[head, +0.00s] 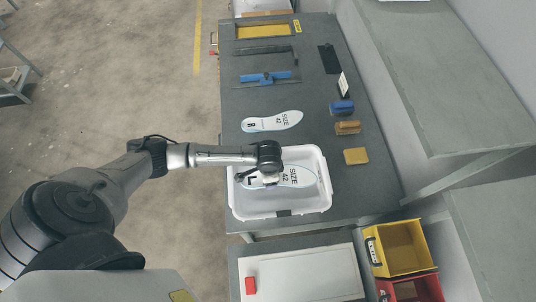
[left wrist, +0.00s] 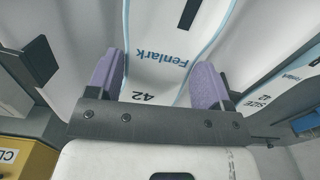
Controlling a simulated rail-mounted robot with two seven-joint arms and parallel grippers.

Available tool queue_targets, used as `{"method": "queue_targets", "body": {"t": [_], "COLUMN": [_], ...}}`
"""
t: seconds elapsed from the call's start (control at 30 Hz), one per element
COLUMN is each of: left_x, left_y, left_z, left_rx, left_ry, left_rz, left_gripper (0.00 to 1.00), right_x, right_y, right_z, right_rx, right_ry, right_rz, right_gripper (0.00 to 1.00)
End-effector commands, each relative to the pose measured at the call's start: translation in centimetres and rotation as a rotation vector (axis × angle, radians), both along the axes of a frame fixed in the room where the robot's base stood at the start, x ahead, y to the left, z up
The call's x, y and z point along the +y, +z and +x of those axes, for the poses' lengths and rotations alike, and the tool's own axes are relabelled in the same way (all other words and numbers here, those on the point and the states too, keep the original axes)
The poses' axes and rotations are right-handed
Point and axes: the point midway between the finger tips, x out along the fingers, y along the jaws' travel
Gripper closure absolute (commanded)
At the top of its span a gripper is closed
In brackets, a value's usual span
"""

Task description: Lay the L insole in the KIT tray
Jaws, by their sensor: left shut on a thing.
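The L insole (head: 301,177), pale and marked "L" and "SIZE 42", shows within the outline of the white tray (head: 323,160) in the head view. I take this tray to be the KIT tray; its dark front tag (head: 284,213) is unreadable. My left gripper (head: 268,174) is over the insole's left part, its fingertips hidden there. In the left wrist view, its purple fingers (left wrist: 161,65) are shut on the insole (left wrist: 170,38), one on each side. I cannot tell whether the insole touches the tray floor. My right gripper is in neither view.
The R insole (head: 272,122) lies on the dark bench behind the tray. A blue block (head: 341,107), a brown block (head: 347,128) and a yellow square (head: 356,156) lie to the right. Yellow (head: 402,247) and red (head: 425,289) bins stand front right.

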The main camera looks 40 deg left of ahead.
Motion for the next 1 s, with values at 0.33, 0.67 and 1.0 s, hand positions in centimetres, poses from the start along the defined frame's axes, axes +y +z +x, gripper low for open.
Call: {"method": "queue_targets", "body": {"t": [0.33, 0.67, 1.0], "left_x": [0.5, 0.6, 0.6], "left_y": [-2.6, -4.4, -4.6], "left_z": [0.3, 0.3, 0.3], "left_rx": [0.001, 0.0, 0.0], "left_ry": [0.001, -0.001, 0.0], "left_rz": [0.0, 0.0, 0.0], "left_gripper": [0.49, 0.49, 0.24], "right_x": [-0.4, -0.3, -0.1], "right_y": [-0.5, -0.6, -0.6], "right_z": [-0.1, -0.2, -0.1], "right_rx": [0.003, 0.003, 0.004], "right_ry": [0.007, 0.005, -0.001], "right_rz": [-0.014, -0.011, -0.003], "right_gripper": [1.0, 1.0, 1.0]}}
